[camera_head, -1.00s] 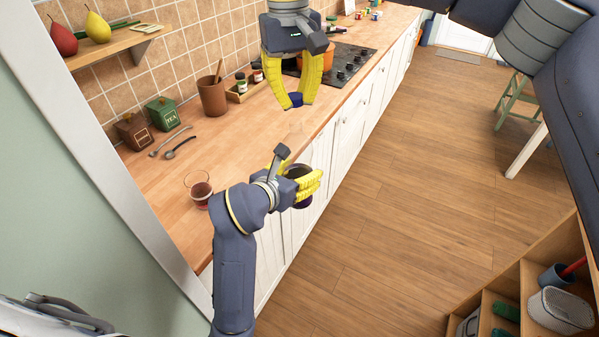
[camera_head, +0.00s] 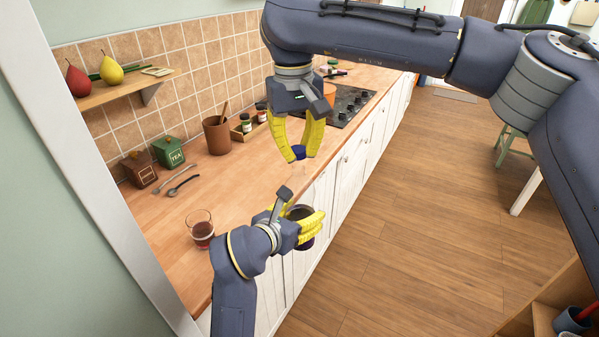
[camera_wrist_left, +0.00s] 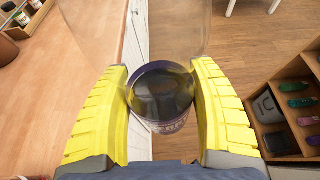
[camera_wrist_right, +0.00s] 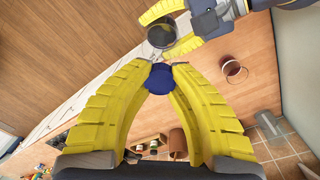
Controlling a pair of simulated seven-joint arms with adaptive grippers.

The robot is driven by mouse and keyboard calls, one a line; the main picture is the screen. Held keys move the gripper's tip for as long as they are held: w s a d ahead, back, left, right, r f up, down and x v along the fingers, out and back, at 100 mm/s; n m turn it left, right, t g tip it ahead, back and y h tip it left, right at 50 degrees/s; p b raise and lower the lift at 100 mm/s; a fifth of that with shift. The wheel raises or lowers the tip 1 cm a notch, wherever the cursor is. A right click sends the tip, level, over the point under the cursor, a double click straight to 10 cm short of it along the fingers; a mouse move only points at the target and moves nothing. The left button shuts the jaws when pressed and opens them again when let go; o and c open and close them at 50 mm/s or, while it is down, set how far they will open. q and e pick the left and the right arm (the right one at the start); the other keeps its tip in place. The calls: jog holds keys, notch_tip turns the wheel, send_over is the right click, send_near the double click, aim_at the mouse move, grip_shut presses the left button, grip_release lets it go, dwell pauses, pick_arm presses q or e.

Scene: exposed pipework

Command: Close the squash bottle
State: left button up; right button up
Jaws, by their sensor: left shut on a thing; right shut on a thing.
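The squash bottle (camera_head: 307,229) is held over the floor in front of the counter edge. Its lower part is dark with a purple label, seen in the left wrist view (camera_wrist_left: 160,95); its upper part is clear and hard to make out. My left gripper (camera_head: 299,219) is shut around the bottle, a yellow finger on each side. My right gripper (camera_head: 299,150) is shut on a dark blue cap (camera_wrist_right: 159,79), held at its fingertips. In the head view the cap is above the bottle, with a gap to its dark part. Whether the cap touches the clear mouth, I cannot tell.
A glass of red drink (camera_head: 202,233) stands on the wooden counter (camera_head: 232,185). Behind are two spoons, a tea tin (camera_head: 168,151), a brown tin (camera_head: 138,169) and a brown pot (camera_head: 217,136). A hob (camera_head: 350,105) lies farther along.

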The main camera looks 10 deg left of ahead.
jog(key=shift+f, duration=0.1)
dwell(0.4)
jog(key=shift+f, duration=0.85)
jog(key=shift+f, duration=0.55)
jog(key=m, duration=0.5)
jog(key=shift+m, duration=0.3)
jog(key=m, duration=1.1)
jog(key=shift+m, duration=0.4)
jog(key=m, duration=0.5)
jog(key=shift+g, duration=0.3)
